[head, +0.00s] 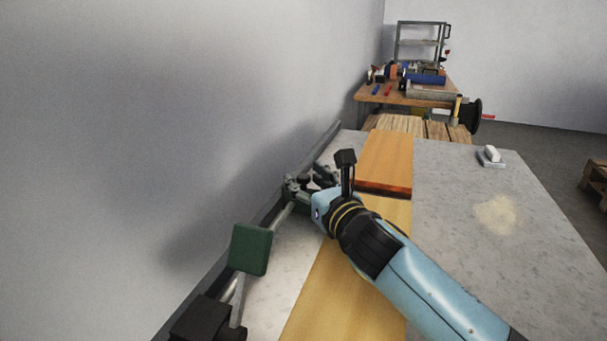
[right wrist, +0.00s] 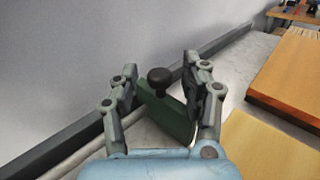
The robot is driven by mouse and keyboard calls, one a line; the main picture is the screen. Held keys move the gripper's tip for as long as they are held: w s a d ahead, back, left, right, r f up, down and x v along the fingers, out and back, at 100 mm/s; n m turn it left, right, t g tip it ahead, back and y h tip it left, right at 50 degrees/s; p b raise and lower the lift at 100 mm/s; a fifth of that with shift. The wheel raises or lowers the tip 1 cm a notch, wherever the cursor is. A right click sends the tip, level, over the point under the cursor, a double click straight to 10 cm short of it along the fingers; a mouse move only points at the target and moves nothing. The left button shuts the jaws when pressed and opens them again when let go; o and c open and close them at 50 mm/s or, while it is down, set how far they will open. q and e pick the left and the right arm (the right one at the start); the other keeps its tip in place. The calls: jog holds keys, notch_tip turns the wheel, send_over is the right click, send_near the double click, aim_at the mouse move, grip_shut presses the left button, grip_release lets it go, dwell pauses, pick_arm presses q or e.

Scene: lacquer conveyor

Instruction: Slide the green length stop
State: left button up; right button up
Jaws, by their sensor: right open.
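The green length stop (right wrist: 172,116) is a dark green plate with a round black knob (right wrist: 160,82) on top, seen in the right wrist view. My right gripper (right wrist: 156,70) is open, with one finger on each side of the stop and knob; a gap shows on the left, and contact on the right cannot be told. In the head view the right gripper (head: 307,185) is at the rail by the wall and mostly hides the stop. A second green block (head: 250,248) sits on the rail nearer to me. My left gripper is not in view.
The metal rail (head: 230,290) runs along the wall at the left edge of the grey table (head: 450,200). Wooden boards (head: 384,158) lie beside it, under my right arm. A white-topped block (head: 491,154) stands at the right. A cluttered workbench (head: 408,96) is behind.

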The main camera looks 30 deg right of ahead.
jog(key=shift+w, duration=0.8)
grip_shut()
jog(key=shift+w+a+f, duration=0.15)
jog(key=shift+f, duration=0.05)
